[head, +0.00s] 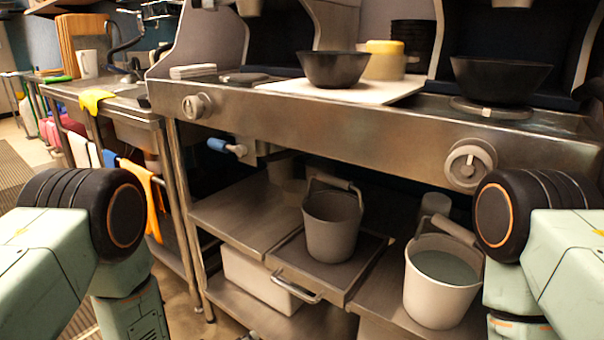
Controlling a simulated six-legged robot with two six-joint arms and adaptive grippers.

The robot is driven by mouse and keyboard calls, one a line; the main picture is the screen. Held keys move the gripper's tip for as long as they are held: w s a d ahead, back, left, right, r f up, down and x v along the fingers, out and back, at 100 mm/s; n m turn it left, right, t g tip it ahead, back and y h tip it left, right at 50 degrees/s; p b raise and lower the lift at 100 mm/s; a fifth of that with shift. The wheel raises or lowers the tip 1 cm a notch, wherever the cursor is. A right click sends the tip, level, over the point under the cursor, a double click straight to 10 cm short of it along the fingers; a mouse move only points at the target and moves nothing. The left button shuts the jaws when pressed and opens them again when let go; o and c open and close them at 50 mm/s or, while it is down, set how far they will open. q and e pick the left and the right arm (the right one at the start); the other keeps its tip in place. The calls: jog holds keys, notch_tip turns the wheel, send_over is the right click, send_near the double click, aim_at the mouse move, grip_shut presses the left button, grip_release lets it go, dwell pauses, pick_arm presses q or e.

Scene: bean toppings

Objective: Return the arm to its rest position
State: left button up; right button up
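My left arm (75,235) comes in from the left edge and bends down at a black joint. My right arm (545,235) mirrors it at the right edge. Both arms are folded close to the sides of the head view, apart from the steel counter. Neither gripper shows in this view; their fingers are out of frame or hidden by the arm links.
A steel counter (350,122) carries a white board (388,95), a black bowl (333,69) and another dark bowl (500,78). Below, a grey bucket (332,225) and a white bucket (438,290) stand on a shelf. A sink table (125,105) is at the left.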

pick_arm(q)
jog(key=s+a+f+m+g+y+p, duration=0.2)
jog(key=s+a+f+m+g+y, duration=0.15)
jog(key=s, duration=0.65)
jog(key=s+a+r+g+p, duration=0.2)
jog(key=s+r+p, duration=0.1)
jog(key=s, duration=0.4)
jog(key=s+a+r+m+g+y+p, duration=0.1)
jog(key=s+a+r+g+p, duration=0.1)
jog(key=s, duration=0.6)
jog(key=s+a+r+m+g+y+p, duration=0.1)
jog(key=s+a+r+g+p, duration=0.1)
jog(key=s, duration=0.5)
notch_tip(320, 180, up, 3)
jog(key=shift+s+f+g+p, duration=0.15)
jog(key=shift+s+g+p, duration=0.3)
jog(key=shift+p, duration=0.65)
jog(key=shift+f, duration=0.1)
